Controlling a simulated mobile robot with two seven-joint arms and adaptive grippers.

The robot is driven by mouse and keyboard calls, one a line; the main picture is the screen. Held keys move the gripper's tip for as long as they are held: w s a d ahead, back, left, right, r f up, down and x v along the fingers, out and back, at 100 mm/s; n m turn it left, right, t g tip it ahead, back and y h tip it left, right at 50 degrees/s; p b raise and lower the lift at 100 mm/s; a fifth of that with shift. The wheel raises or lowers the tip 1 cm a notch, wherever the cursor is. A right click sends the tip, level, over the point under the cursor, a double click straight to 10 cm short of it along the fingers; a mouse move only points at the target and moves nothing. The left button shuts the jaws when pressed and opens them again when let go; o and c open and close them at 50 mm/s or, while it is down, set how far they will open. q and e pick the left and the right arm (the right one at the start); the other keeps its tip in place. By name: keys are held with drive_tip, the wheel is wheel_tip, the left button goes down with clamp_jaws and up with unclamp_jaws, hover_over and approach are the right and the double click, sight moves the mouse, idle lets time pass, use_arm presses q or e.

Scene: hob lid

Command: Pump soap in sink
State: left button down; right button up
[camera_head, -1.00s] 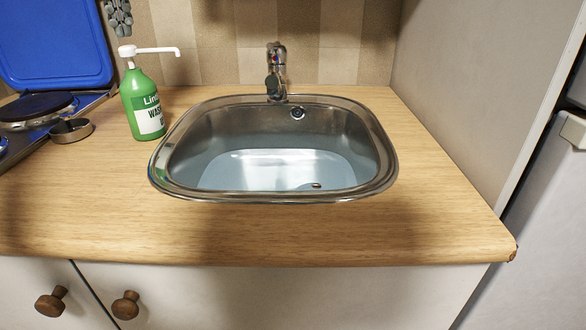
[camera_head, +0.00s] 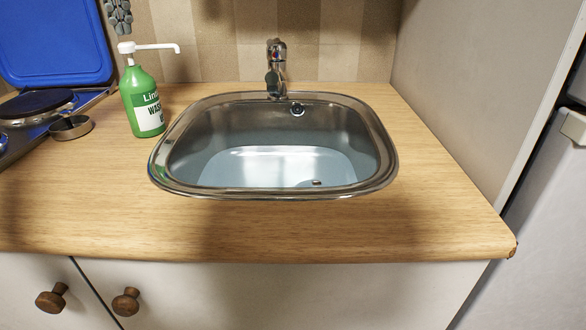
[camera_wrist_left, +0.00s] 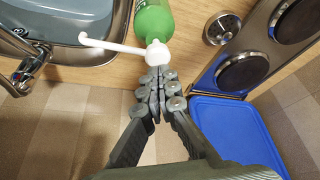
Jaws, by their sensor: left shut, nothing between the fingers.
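The green soap bottle (camera_head: 143,98) with a white label stands upright on the counter, left of the sink. Its white pump head (camera_head: 127,48) has a long spout (camera_head: 160,46) reaching right toward the sink rim. The metal sink (camera_head: 386,160) is set into the wooden counter. My left gripper (camera_head: 118,14) is shut and empty, at the top left above the pump head. In the left wrist view its fingertips (camera_wrist_left: 158,88) are close to the pump head (camera_wrist_left: 157,53); I cannot tell whether they touch. My right gripper is not in view.
The tap (camera_head: 276,68) stands behind the sink. A small metal cup (camera_head: 71,128) is left of the bottle, beside the hob (camera_head: 35,106) and its raised blue lid (camera_head: 55,40). A grey wall panel (camera_head: 470,80) bounds the right. The counter's front is clear.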

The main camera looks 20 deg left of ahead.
sight(126, 43)
use_arm(q)
drive_tip(key=shift+f, duration=1.5)
drive_tip(key=shift+r+p, duration=0.5)
drive_tip(key=shift+r, duration=1.05)
drive_tip(key=shift+f, duration=0.15)
